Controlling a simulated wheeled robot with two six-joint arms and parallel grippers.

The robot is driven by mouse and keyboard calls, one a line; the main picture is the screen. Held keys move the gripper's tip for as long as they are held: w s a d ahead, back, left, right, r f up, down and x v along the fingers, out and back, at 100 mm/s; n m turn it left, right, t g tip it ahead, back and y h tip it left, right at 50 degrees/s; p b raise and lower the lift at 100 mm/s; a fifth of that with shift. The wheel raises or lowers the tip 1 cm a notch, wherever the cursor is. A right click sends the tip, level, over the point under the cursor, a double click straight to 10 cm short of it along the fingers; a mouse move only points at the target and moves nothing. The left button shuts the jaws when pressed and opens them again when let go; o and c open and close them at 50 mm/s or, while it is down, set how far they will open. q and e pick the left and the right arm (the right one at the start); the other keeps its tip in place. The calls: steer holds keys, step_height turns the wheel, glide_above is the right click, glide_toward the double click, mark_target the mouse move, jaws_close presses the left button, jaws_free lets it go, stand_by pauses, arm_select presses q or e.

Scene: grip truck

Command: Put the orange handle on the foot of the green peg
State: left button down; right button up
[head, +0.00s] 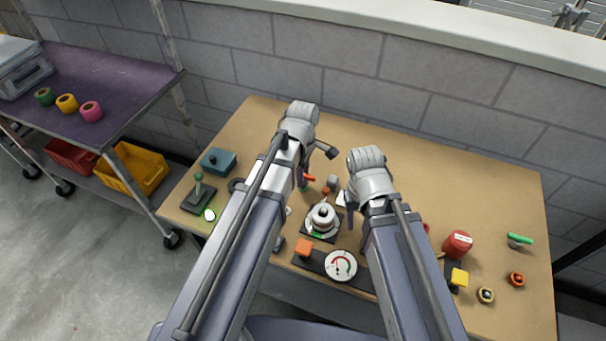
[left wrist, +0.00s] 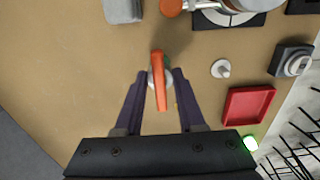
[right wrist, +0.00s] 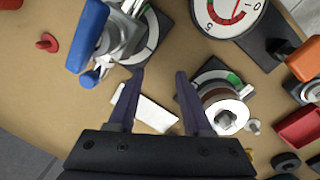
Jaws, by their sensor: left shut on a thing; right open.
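The orange handle (left wrist: 159,85) sits on a round grey body between the fingertips of my left gripper (left wrist: 160,74), which is shut on it. In the head view the orange handle (head: 309,178) shows only partly beside my left gripper (head: 303,177), above the middle of the table. A bit of green shows next to it. The green peg (head: 198,178) stands upright on its dark square foot (head: 190,202) at the table's left end, apart from the gripper. My right gripper (right wrist: 160,74) is open and empty above the table, near a white flat piece (right wrist: 154,114).
A teal box (head: 219,161) stands behind the peg. A red can (head: 457,244) and a green handle (head: 519,239) are at the right.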

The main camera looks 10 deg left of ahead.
arm_select(q)
steer(key=shift+f+b, duration=0.35)
steer(key=shift+f, duration=0.1)
arm_select(e)
steer(key=shift+f, duration=0.4)
arm_select(q)
steer(key=shift+f, duration=0.15)
arm_select(e)
steer(key=shift+f, duration=0.2)
arm_select(q)
steer(key=shift+f+b, duration=0.3)
steer(key=shift+b, duration=0.15)
arm_select(e)
steer(key=shift+f, duration=0.3)
arm_select(q)
steer(key=shift+f+b, duration=0.45)
arm_select(e)
steer(key=shift+f, duration=0.45)
arm_select(q)
steer(key=shift+c, duration=0.5)
jaws_free()
steer(key=shift+r, duration=0.15)
arm_select(e)
steer(key=shift+r, duration=0.15)
